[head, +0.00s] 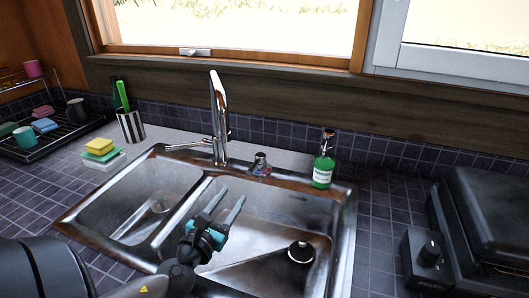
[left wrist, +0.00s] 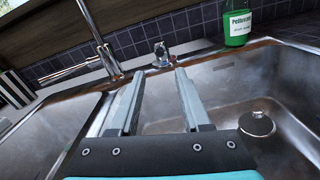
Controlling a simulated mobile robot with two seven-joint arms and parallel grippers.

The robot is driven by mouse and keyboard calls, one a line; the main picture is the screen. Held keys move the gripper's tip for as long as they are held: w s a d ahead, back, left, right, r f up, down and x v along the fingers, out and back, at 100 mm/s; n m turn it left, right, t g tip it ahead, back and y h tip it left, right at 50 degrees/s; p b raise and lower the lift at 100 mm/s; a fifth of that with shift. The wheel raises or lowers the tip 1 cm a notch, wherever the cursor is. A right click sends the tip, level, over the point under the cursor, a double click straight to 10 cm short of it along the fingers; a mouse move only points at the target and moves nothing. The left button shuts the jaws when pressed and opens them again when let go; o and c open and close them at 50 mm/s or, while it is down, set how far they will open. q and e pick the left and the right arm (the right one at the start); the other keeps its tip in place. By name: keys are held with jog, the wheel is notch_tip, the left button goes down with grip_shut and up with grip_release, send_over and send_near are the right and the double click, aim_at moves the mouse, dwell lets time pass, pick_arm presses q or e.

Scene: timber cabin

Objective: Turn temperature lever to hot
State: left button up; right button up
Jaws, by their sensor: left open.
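The metal faucet (head: 219,125) stands behind the double sink with a thin side handle (head: 188,146) pointing left. A short metal lever with red and blue marks (head: 260,163) stands on the rim to its right. In the left wrist view this lever (left wrist: 161,52) appears just beyond and between my fingertips, with the faucet (left wrist: 104,48) at left. My left gripper (head: 230,195) is open and empty, above the sink near the divider, in front of the marked lever and apart from it. My right gripper is not in view.
A green soap bottle (head: 323,165) stands right of the lever on the rim. The sink's right basin (head: 300,215) is empty apart from the drain. Sponges (head: 100,149), a utensil cup (head: 131,126) and a dish rack (head: 60,141) are at left. A black appliance (head: 490,220) is at right.

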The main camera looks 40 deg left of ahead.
aim_at(259, 159)
pick_arm(q)
jog(key=b+x, duration=0.1)
jog(key=x, duration=1.5)
grip_shut()
dwell(0.4)
jog(key=shift+r, duration=0.1)
dwell(1.0)
